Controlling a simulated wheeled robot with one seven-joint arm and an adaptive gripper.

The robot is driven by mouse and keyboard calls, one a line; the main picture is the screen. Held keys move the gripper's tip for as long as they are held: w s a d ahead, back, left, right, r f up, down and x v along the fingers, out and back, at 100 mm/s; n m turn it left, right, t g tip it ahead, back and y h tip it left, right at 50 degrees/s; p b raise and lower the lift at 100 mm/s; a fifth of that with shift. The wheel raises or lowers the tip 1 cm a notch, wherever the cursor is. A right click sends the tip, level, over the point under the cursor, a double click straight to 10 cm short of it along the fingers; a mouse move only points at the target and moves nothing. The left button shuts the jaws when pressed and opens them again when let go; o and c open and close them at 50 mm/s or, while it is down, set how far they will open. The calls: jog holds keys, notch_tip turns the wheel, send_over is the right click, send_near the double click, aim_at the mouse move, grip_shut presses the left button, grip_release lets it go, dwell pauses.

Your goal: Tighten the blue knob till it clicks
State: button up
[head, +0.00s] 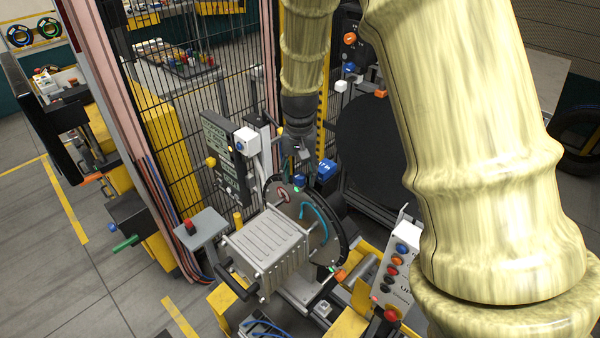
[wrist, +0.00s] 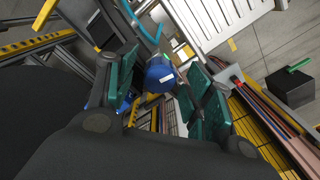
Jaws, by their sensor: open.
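The blue knob (wrist: 160,76) shows in the wrist view as a short blue cylinder with a small white label. It lies between the two teal-padded fingers of my gripper (wrist: 165,84), with visible gaps on both sides. My gripper is open and holds nothing. In the head view my gripper (head: 296,163) hangs just above the blue knob (head: 299,181), near the top of the round dark plate (head: 322,238). The head view shows the fingers small and dark, so how deep the knob sits between them is hard to tell.
A grey ribbed box (head: 266,250) stands in front of the plate, and a teal hose (head: 312,212) curves across the plate. Another blue part (head: 327,170) lies just right of my gripper. A wire fence and a panel (head: 225,155) stand left. A button box (head: 395,268) stands right.

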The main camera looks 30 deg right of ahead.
aim_at(300, 175)
notch_tip(300, 175, up, 12)
dwell(0.6)
jog(key=shift+d, duration=0.1)
